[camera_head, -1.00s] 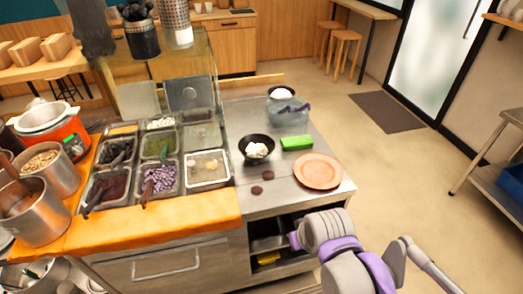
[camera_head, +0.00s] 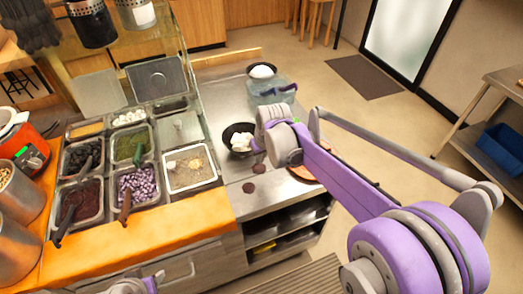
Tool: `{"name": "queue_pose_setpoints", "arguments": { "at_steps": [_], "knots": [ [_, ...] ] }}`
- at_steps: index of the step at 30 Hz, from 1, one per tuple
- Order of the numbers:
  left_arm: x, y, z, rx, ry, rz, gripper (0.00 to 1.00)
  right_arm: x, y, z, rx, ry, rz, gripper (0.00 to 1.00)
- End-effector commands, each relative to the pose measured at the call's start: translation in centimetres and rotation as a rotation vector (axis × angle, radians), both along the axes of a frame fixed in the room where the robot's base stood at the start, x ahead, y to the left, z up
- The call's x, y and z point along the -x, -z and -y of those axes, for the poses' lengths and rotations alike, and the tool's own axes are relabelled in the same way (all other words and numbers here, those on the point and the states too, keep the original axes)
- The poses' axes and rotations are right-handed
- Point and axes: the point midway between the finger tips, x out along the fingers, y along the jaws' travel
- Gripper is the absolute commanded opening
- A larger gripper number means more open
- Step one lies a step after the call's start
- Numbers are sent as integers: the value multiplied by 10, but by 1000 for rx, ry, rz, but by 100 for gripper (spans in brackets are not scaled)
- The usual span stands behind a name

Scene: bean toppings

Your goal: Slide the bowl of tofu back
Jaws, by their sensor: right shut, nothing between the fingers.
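The dark bowl (camera_head: 229,138) holding white tofu (camera_head: 241,141) sits on the steel counter, right of the topping trays. Its right side is partly covered by my right arm. My right gripper (camera_head: 257,147) is at the bowl's right side, shut with nothing between its fingers. Whether it touches the bowl I cannot tell. A small part of my left arm shows at the bottom edge, but its gripper is out of view.
A clear container (camera_head: 268,92) with a white-topped bowl (camera_head: 262,71) behind it stands farther back. Two brown discs (camera_head: 259,167) lie in front of the bowl. An orange plate (camera_head: 304,174) is mostly hidden by my arm. Topping trays (camera_head: 190,168) fill the left.

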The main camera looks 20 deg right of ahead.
Motion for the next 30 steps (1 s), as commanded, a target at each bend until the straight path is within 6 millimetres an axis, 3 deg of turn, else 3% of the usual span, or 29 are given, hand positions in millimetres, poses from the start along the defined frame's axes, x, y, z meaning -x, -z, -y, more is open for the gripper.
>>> {"name": "queue_pose_setpoints", "arguments": {
  "at_steps": [5,12,26,30],
  "knots": [
    [0,2,0,0,0,-1,50,-13,33,-2,0,-1,1,0],
    [-2,-7,0,0,0,4,50,-43,29,-6,0,0,1,0],
    [-3,-8,0,0,0,5,50,-49,30,-7,0,0,0,0],
    [-3,-9,0,0,0,5,50,-62,29,-9,0,0,0,0]
  ]
}}
